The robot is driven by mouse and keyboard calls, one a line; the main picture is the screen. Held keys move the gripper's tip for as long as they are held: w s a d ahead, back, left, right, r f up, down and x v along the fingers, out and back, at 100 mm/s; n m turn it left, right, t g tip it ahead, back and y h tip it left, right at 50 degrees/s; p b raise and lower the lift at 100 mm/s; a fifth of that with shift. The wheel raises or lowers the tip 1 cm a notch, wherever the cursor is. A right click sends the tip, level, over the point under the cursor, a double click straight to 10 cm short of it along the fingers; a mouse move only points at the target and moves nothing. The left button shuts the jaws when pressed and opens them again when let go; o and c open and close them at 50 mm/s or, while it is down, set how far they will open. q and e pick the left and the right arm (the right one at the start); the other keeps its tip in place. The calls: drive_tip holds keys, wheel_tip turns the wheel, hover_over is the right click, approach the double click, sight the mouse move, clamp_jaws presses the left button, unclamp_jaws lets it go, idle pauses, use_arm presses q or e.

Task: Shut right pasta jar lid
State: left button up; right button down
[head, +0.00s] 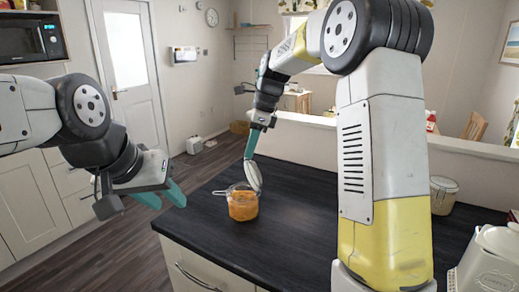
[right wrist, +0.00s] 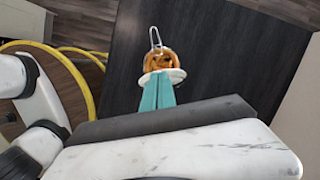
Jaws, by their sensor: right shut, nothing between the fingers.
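The pasta jar (head: 243,207) is glass with orange pasta inside and stands on the dark counter. Its round pale lid (head: 254,177) is open, tilted up steeply on the jar's right side in the head view. A wire clasp (right wrist: 155,37) sticks out on the opposite side. My right gripper (head: 250,153) is shut and empty, with its teal fingertips at the lid's upper edge. In the right wrist view the closed fingers (right wrist: 157,90) overlap the lid (right wrist: 176,75); I cannot tell whether they touch it. My left gripper (head: 163,196) is open and empty, left of the counter.
The dark counter (head: 290,220) is clear around the jar. Another lidded jar (head: 443,196) stands at the right behind my right arm. A white appliance or container (head: 490,265) is at the lower right. A low ledge (head: 300,138) runs along the counter's back.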

drive_tip(key=a+f+h, duration=0.2)
drive_tip(key=a+h, duration=0.1)
drive_tip(key=a+f+h, duration=0.2)
drive_tip(key=a+h, duration=0.1)
drive_tip(key=w+a+f+g+h, duration=0.1)
drive_tip(key=a+f+h, duration=0.1)
drive_tip(key=a+h, duration=0.1)
drive_tip(key=shift+a+f, duration=0.1)
drive_tip(key=shift+f, duration=0.2)
drive_tip(key=shift+a+f+h, duration=0.15)
drive_tip(key=shift+f+h, duration=0.2)
drive_tip(key=shift+h, duration=0.05)
drive_tip(key=shift+a+f, duration=0.35)
drive_tip(key=shift+f, duration=0.45)
drive_tip(key=shift+a+f, duration=0.3)
drive_tip(key=shift+f, duration=0.5)
